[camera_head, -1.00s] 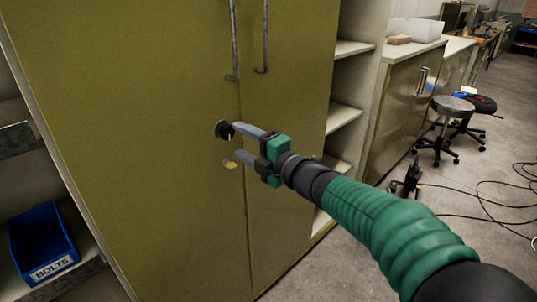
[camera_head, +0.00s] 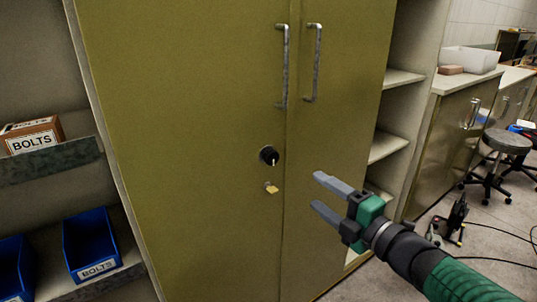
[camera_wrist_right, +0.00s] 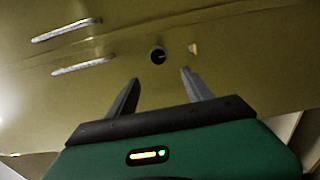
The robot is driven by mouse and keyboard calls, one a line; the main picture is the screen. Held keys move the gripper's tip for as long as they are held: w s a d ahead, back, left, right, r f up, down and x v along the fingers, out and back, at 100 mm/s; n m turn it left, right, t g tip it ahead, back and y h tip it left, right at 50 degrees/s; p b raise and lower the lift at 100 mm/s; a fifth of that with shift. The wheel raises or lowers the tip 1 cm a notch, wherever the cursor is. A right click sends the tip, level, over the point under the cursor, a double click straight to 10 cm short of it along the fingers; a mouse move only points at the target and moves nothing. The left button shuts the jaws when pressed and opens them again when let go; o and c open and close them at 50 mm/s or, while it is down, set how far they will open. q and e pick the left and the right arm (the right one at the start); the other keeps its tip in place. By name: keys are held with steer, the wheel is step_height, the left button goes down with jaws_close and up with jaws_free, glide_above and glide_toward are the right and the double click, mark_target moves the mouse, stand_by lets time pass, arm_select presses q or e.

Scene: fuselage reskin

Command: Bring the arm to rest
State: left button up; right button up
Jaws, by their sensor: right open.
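My right gripper (camera_head: 328,196) is open and empty, in front of the right door of an olive cabinet (camera_head: 190,110). Its two grey fingers point left toward the round black lock knob (camera_head: 269,155) on the left door, with a clear gap between. A small brass-coloured tag or key (camera_head: 271,187) sits just below the knob. In the right wrist view the open fingers (camera_wrist_right: 157,95) reach toward the door, with the knob (camera_wrist_right: 157,56) beyond and between them. My left gripper is not in view.
Two vertical handles (camera_head: 283,65) are on the closed doors. Shelves at left hold a BOLTS box (camera_head: 32,136) and blue BOLTS bins (camera_head: 91,245). Open shelves (camera_head: 388,145) stand at right, then a counter with a white bin (camera_head: 470,60) and a stool (camera_head: 505,145). Cables lie on the floor.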

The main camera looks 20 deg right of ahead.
step_height(320, 180, down, 19)
steer(key=d+m+g+h, duration=0.2)
steer(key=m+g+h, duration=0.45)
steer(key=m, duration=0.75)
steer(key=s+a+f+m+g+p, duration=0.1)
steer(key=s+a+f+m+g, duration=0.3)
steer(key=s+f, duration=0.35)
steer(key=s+a+f+m+g, duration=0.4)
steer(key=s+f, duration=0.2)
steer(key=s, duration=0.3)
steer(key=w+p+v, duration=0.2)
steer(key=p+v, duration=0.9)
steer(key=w+r+p+v, duration=0.1)
steer(key=w+p+v, duration=0.1)
steer(key=p+v, duration=0.9)
steer(key=shift+w+d+r+p, duration=0.2)
steer(key=shift+w+d+p, duration=0.35)
steer(key=shift+w+d, duration=0.1)
